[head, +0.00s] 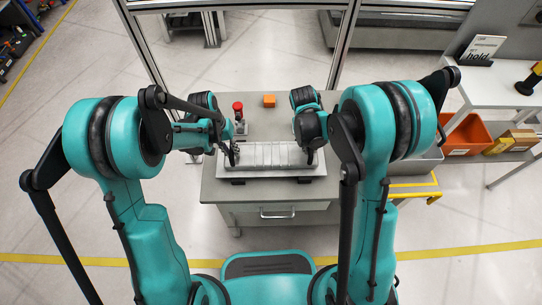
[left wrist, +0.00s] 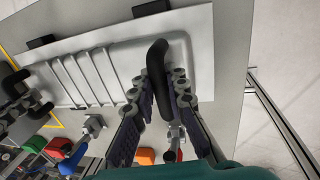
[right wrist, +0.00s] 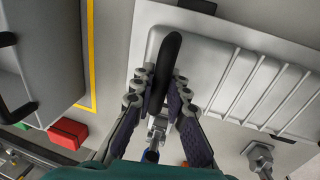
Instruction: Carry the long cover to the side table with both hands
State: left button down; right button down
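The long cover (head: 270,155) is a pale grey ribbed panel on a light plate with dark feet on the grey workbench (head: 222,190). It also shows in the left wrist view (left wrist: 120,65) and the right wrist view (right wrist: 225,75), with a black handle at each end. My left gripper (left wrist: 160,88) has its fingers closed about the left-hand handle. My right gripper (right wrist: 162,85) has its fingers closed about the other handle. The cover looks level, and I cannot tell any gap beneath it. A white side table (head: 500,92) stands at the right.
A red button (head: 238,107) and an orange block (head: 269,100) are behind the cover on the workbench. A sign reading "hold" (head: 482,50) stands on the side table. An orange bin (head: 466,134) sits lower, between the tables. Metal frame posts rise behind the workbench.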

pick_arm(q)
jog(key=shift+r, duration=0.15)
pick_arm(e)
jog(key=shift+r, duration=0.15)
dwell(0.4)
